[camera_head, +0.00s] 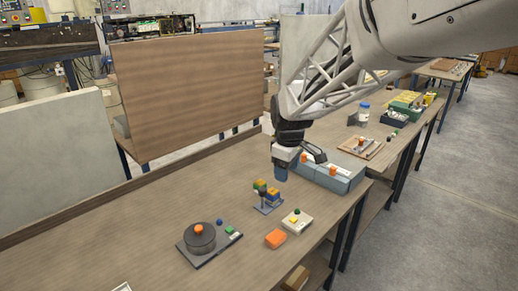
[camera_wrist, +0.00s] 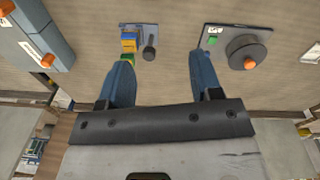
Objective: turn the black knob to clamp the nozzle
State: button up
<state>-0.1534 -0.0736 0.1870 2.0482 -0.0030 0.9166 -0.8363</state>
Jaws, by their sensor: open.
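In the wrist view, a small fixture with yellow, blue and green blocks (camera_wrist: 129,42) stands on a grey plate. A short black cylinder (camera_wrist: 150,46), which looks like the black knob, is beside the blocks. In the head view, the fixture (camera_head: 267,193) is at the middle of the table, and its black part is too small to make out. I cannot pick out a nozzle for certain. My gripper (camera_wrist: 161,56) has its two blue fingers apart, with nothing between them. In the head view, my gripper (camera_head: 285,166) hangs above the table, behind and right of the fixture.
A dark plate with a round black drum (camera_head: 200,238) and orange top lies front left. A grey-blue case (camera_head: 338,174) is at the right. Wooden table is bare at left.

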aim_at(263, 189)
jog(key=w+a+f+n, duration=0.1)
jog(key=w+a+f, duration=0.1)
jog(key=w, duration=0.1)
jog(key=w+a+f+n, duration=0.2)
jog(key=w+f, duration=0.1)
jog(key=w, duration=0.1)
jog(key=w+a+f+n, duration=0.1)
jog(key=w+a+f, duration=0.1)
jog(key=w, duration=0.1)
jog(key=shift+w+a+f+g, duration=0.15)
jog(key=shift+w+f+g, duration=0.05)
jog(key=shift+w+g, duration=0.2)
jog(key=shift+f, duration=0.1)
jog(key=shift+f, duration=3.85)
jog(key=c, duration=0.9)
